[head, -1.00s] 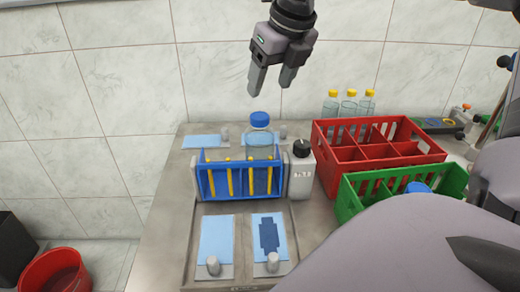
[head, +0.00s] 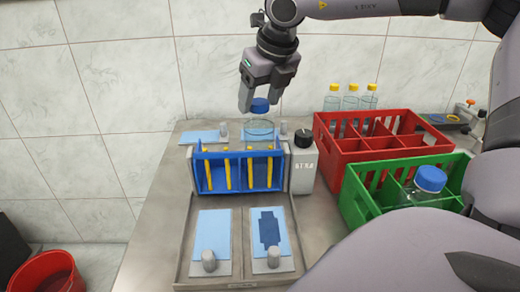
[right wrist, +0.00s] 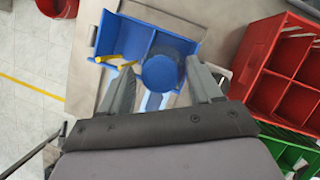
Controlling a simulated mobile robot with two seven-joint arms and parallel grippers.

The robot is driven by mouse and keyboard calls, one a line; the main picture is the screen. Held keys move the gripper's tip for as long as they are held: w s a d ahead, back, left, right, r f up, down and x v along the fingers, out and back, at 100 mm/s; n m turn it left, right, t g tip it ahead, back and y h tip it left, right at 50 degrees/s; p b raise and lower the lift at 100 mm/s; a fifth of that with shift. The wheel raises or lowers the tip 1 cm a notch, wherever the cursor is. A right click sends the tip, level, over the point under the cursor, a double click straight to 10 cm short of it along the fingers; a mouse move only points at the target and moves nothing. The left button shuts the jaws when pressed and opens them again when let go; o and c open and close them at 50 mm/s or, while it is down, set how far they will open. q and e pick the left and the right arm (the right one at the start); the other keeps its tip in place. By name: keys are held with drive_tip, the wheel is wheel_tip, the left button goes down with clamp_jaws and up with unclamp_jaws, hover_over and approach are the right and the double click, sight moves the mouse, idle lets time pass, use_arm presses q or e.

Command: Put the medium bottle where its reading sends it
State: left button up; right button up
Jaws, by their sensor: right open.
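A clear bottle with a blue cap (head: 260,105) stands upright behind or within the blue rack (head: 210,178) with yellow posts; its lower part is partly hidden by the rack. My right gripper (head: 259,107) is open, pointing down, with its fingertips at the cap. In the right wrist view the blue cap (right wrist: 160,73) lies between the two open fingers; I cannot tell whether they touch it. A grey box with a black knob (head: 303,163) stands right of the rack; its small display is too small to read surely. My left gripper is not in view.
A red divided crate (head: 345,158) stands at the right, with yellow-capped bottles (head: 351,97) behind or in it. A green divided crate (head: 357,200) in front holds a blue-capped bottle (head: 429,182). Light-blue pads (head: 213,232) with grey knobs lie in front of the rack.

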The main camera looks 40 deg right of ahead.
drive_tip(key=c, duration=0.9)
drive_tip(key=shift+w+r, duration=0.1)
drive_tip(key=shift+r, duration=0.05)
drive_tip(key=shift+w+d+r, duration=0.1)
drive_tip(key=shift+d+r, duration=0.05)
drive_tip(key=shift+r, duration=0.1)
